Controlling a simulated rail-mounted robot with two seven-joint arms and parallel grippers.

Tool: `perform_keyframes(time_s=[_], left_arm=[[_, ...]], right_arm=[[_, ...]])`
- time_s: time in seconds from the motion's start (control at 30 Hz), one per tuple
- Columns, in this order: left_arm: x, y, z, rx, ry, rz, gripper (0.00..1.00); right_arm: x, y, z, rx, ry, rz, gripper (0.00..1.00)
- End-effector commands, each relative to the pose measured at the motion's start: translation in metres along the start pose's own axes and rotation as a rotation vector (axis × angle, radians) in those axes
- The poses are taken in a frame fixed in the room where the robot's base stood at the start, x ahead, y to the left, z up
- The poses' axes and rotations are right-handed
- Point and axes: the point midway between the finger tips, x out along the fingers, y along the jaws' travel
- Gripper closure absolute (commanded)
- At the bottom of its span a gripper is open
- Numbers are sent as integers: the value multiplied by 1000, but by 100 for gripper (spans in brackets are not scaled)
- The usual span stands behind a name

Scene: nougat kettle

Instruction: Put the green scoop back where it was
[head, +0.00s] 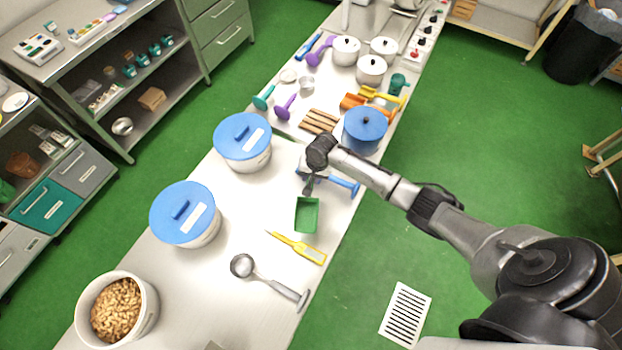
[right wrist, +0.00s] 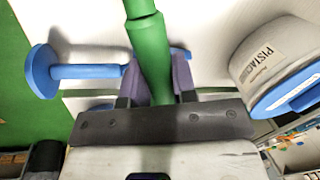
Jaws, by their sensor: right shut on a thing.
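The green scoop (head: 307,214) shows in the head view just below my right gripper (head: 309,184), its square bowl toward the picture's bottom. My right gripper is shut on its round green handle, which also shows between the purple finger pads in the right wrist view (right wrist: 150,55). I cannot tell whether the scoop touches the table. A blue tool (head: 345,186) lies partly hidden behind my gripper; its flared end and shaft also show in the right wrist view (right wrist: 75,72). My left gripper is in neither view.
Two blue-lidded tubs (head: 186,213) (head: 243,140) stand left of the scoop. A yellow-handled tool (head: 300,248) and a steel ladle (head: 270,280) lie below it. A blue pot (head: 365,132) and wooden slats (head: 319,121) stand above. A tub of nuts (head: 118,308) is bottom left.

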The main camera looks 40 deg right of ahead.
Motion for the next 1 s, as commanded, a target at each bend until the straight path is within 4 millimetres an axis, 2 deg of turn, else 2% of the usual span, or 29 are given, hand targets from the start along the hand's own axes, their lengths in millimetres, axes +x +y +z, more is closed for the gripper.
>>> perform_keyframes(time_s=[0.1,0.23,1.0], left_arm=[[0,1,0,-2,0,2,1],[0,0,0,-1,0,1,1],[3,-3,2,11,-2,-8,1]], right_arm=[[16,3,1,1,-1,1,100],[24,5,0,0,0,-1,100],[38,8,0,0,1,-1,100]])
